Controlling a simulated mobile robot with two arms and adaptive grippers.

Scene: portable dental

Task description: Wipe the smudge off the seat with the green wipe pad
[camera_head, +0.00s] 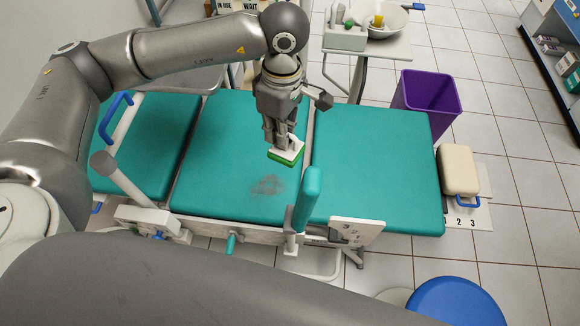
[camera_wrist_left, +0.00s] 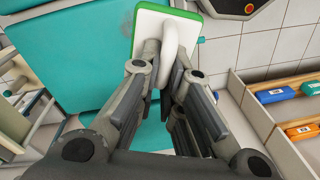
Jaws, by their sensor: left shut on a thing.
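The green wipe pad (camera_head: 287,154) has a white back and a green underside. My left gripper (camera_head: 283,138) is shut on it and holds it over the teal seat (camera_head: 222,150). The pad (camera_wrist_left: 150,20) and its white loop handle between the fingers (camera_wrist_left: 165,75) also show in the left wrist view. The smudge (camera_head: 267,186) is a grey-brown patch on the middle seat section, below and left of the pad in the head view. The pad appears raised above the seat, apart from the smudge. My right gripper is not in view.
A teal armrest (camera_head: 307,198) stands up at the seat's front edge, right of the smudge. A white side rail (camera_head: 127,182) is at the left. A purple bin (camera_head: 427,98), a side table with a bowl (camera_head: 378,18) and a blue stool (camera_head: 455,302) surround the chair.

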